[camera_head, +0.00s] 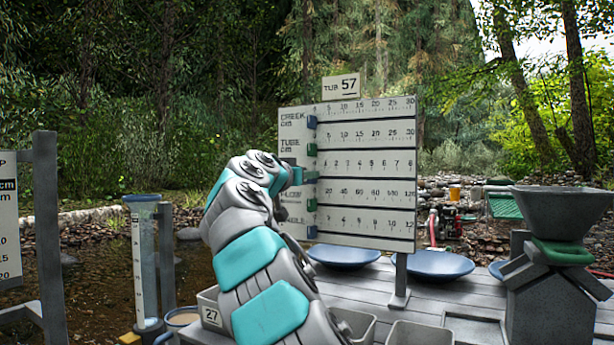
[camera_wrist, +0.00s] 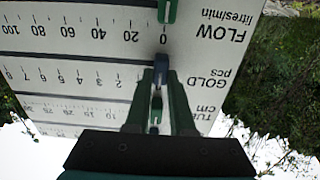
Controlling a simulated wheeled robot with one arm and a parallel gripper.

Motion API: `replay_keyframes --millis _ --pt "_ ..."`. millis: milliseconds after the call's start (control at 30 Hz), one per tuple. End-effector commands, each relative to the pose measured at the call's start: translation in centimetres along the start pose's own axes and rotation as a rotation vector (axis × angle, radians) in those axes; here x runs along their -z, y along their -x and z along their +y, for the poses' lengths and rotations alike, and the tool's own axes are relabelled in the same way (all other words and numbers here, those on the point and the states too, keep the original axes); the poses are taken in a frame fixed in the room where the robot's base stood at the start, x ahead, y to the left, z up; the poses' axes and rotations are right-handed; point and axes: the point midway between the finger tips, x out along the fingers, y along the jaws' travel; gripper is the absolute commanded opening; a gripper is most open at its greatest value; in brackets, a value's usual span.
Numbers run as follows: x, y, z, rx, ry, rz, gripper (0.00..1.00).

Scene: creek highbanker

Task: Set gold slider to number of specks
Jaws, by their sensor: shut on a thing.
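The slider board (camera_head: 360,190) stands upright on the bench, with rows marked creek, tube, gold, flow and angle. In the wrist view the board (camera_wrist: 75,35) appears upside down. The blue gold slider (camera_wrist: 161,65) is at the low end of its row, by the zero end of the scale. My gripper (camera_wrist: 162,72) is shut on it, its fingers reaching over the tube row. In the head view my gripper (camera_head: 298,175) is at the board's left edge and hides the gold slider. I cannot make out any gold specks.
A green flow slider (camera_wrist: 167,10) sits close beside my gripper. A sign reading tub 57 (camera_head: 341,86) tops the board. Blue pans (camera_head: 440,263) and grey tubs, one labelled 27 (camera_head: 212,316), are on the bench. A measuring tube (camera_head: 140,260) stands left, a hopper (camera_head: 560,205) right.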

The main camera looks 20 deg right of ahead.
Motion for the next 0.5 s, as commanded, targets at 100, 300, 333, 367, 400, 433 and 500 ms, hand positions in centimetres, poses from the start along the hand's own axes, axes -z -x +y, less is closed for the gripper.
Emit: replay_keyframes --millis 100,300,333,367,400,433,500 --pt "-0.1 0.0 0.3 0.000 0.000 0.001 0.00" --pt "-0.4 0.1 3.5 -0.004 -0.001 0.003 0.00" --pt "-0.5 0.1 4.1 -0.005 -0.001 0.002 0.00" --pt "-0.4 0.1 4.8 -0.004 -0.002 0.003 0.00" --pt "-0.2 0.2 5.6 -0.003 -0.003 0.005 0.00" --pt "-0.1 0.2 6.1 -0.002 -0.002 0.006 0.00" --pt "-0.1 0.2 7.4 -0.003 -0.002 0.004 0.00"
